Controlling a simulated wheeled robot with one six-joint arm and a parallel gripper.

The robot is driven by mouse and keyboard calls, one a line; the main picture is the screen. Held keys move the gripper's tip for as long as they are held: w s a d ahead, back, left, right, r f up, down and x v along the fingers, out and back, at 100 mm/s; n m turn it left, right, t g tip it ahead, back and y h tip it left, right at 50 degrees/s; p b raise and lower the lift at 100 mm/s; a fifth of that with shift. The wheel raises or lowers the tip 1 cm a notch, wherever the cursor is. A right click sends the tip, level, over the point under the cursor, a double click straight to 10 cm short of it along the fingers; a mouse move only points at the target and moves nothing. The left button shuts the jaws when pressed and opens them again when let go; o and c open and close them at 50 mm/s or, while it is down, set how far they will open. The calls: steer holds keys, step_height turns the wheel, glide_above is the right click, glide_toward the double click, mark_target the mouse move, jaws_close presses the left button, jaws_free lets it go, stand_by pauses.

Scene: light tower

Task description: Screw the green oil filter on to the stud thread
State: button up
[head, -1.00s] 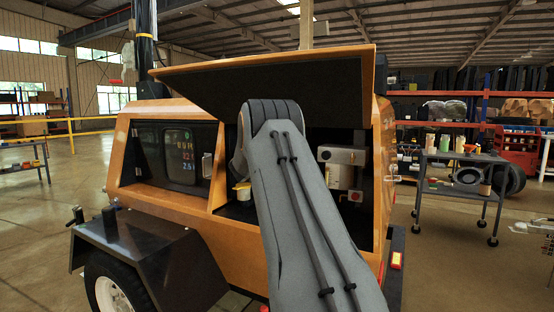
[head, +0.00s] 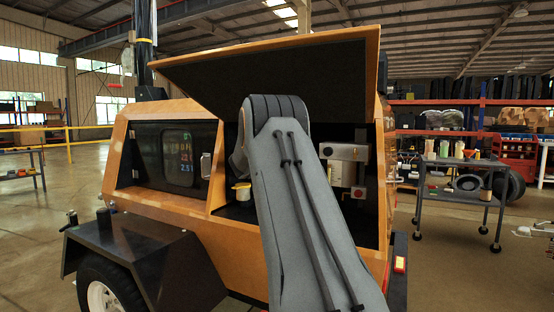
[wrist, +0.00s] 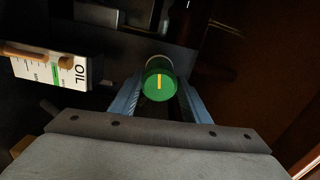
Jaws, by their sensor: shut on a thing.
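The green oil filter (wrist: 160,84) shows end-on in the wrist view, with a yellow stripe on its near face. My gripper (wrist: 158,92) has its two blue-grey fingers on either side of the filter and is shut on it. The far end of the filter is in shadow, and I cannot tell whether it touches the stud thread. The stud cannot be made out. In the head view my arm reaches into the open bay of the orange light tower (head: 236,250), and my gripper and the filter are hidden.
A white OIL container (wrist: 50,68) stands left of the filter in the wrist view. The raised lid (head: 280,80) hangs over my arm. A grey box-like part (head: 343,152) sits in the bay to the right. A small yellow-topped cup (head: 242,190) is left of my arm.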

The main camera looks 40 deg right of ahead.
steer(key=shift+r+b, duration=0.25)
steer(key=shift+b, duration=0.05)
steer(key=shift+m+b, duration=1)
steer(key=shift+b, duration=0.15)
steer(key=m+b, duration=0.3)
steer(key=shift+d+r+b, duration=0.1)
steer(key=shift+b, duration=0.3)
steer(key=m+b, duration=0.5)
steer(key=b, duration=0.1)
steer(key=shift+s+d+r+b, duration=0.1)
steer(key=shift+b, duration=0.3)
